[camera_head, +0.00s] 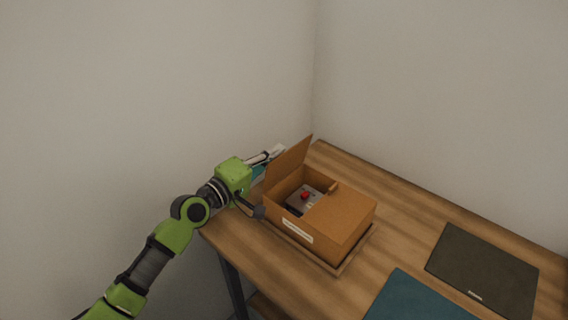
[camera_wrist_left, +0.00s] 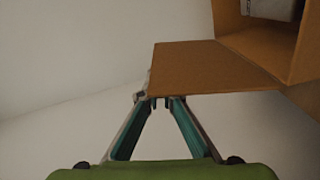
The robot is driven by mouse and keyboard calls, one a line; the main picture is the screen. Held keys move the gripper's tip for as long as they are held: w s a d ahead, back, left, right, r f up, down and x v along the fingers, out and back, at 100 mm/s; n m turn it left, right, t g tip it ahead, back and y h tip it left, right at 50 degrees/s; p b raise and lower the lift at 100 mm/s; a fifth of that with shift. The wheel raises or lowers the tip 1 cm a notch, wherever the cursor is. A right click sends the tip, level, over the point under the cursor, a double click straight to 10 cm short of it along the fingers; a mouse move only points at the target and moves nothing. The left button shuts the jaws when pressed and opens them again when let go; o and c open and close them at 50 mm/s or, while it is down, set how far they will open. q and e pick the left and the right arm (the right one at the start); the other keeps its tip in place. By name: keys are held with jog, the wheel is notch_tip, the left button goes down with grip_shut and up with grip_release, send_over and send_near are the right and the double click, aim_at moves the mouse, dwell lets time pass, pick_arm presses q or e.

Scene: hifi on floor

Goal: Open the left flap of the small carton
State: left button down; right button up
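The small carton (camera_head: 343,219) is a brown cardboard box on the table. Its left flap (camera_head: 289,161) stands up, tilted outward from the left edge; in the left wrist view the flap (camera_wrist_left: 215,68) is a brown panel ahead of the fingers. The right part of the top is covered. A grey device with a red button (camera_head: 304,197) shows inside. My left gripper (camera_head: 275,153) is on the outer side of the left flap, close to it. In the left wrist view the teal-padded fingertips (camera_wrist_left: 161,101) are close together at the flap's edge; contact is unclear. My right gripper is out of view.
The carton sits on a shallow brown tray (camera_head: 344,267) on the wooden table (camera_head: 402,222). A dark mat or folder (camera_head: 482,268) and a teal one (camera_head: 415,300) lie to the right. Walls stand close behind the table's left and far sides.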

pick_arm(q)
jog(key=w+a+f+n+b, duration=0.2)
jog(key=w+a+n, duration=0.2)
jog(key=a+n, duration=0.2)
jog(key=shift+w+f+n, duration=0.15)
jog(key=shift+n, duration=0.85)
jog(key=c, duration=2.2)
grip_release()
jog(key=shift+c, duration=0.2)
jog(key=v, duration=1.2)
